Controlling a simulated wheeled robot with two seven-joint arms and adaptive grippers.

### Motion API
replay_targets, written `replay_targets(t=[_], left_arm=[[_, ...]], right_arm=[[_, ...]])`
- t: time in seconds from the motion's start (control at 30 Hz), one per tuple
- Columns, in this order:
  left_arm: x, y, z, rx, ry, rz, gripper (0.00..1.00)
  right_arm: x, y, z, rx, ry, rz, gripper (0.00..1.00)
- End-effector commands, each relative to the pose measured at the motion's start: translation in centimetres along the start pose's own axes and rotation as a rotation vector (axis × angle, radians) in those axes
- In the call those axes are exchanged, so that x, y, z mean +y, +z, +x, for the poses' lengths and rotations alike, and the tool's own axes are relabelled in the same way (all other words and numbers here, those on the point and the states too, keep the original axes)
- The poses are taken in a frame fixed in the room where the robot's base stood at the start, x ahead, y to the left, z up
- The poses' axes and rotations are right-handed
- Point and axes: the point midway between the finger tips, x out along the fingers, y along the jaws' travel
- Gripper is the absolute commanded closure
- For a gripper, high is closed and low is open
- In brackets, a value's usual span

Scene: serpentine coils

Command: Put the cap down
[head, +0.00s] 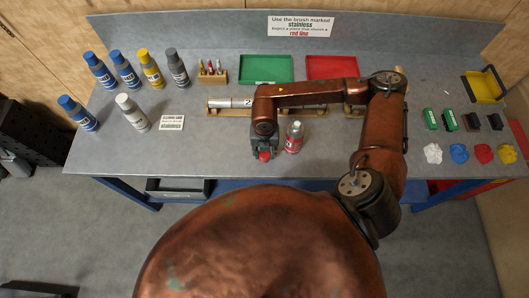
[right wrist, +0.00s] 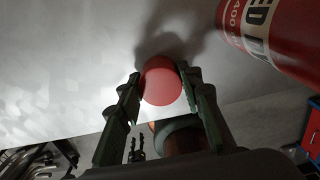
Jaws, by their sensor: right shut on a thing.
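The red cap (head: 265,156) is between the fingers of my right gripper (head: 264,151), near the front edge of the bench. In the right wrist view the round red cap (right wrist: 161,80) sits between the two green fingertips of my right gripper (right wrist: 164,92), which is shut on it. A shadow lies on the bench beside the cap; I cannot tell whether the cap touches the surface. A red-labelled bottle (head: 294,137) stands upright just right of the gripper, and its red side (right wrist: 285,35) fills the upper right of the wrist view. My left gripper is not in view.
The grey bench (head: 220,150) has free room left of the gripper. A cleaning card (head: 171,122) and several bottles stand at left. Green (head: 266,69) and red (head: 332,67) trays lie behind. Brushes and coloured cloths lie at right. A metal tube (head: 230,102) rests behind my arm.

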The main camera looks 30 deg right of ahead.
Motion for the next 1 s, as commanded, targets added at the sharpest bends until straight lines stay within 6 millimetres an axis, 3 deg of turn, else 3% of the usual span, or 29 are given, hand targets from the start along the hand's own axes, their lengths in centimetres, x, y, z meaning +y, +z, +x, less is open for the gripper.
replay_targets(t=[0.2,0.23,0.47,0.8,1.0], left_arm=[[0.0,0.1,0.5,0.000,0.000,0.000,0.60],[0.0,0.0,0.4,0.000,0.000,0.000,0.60],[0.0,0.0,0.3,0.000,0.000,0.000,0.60],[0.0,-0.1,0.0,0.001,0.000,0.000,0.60],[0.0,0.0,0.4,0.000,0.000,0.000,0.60]], right_arm=[[0.0,0.0,0.5,0.001,0.000,0.000,0.77],[0.0,0.0,0.4,0.000,0.000,0.000,0.65],[0.0,0.0,0.3,0.000,0.000,0.000,0.49],[0.0,0.0,0.0,0.000,0.000,0.000,0.49],[0.0,0.1,-2.6,-0.003,0.002,-0.001,0.49]])
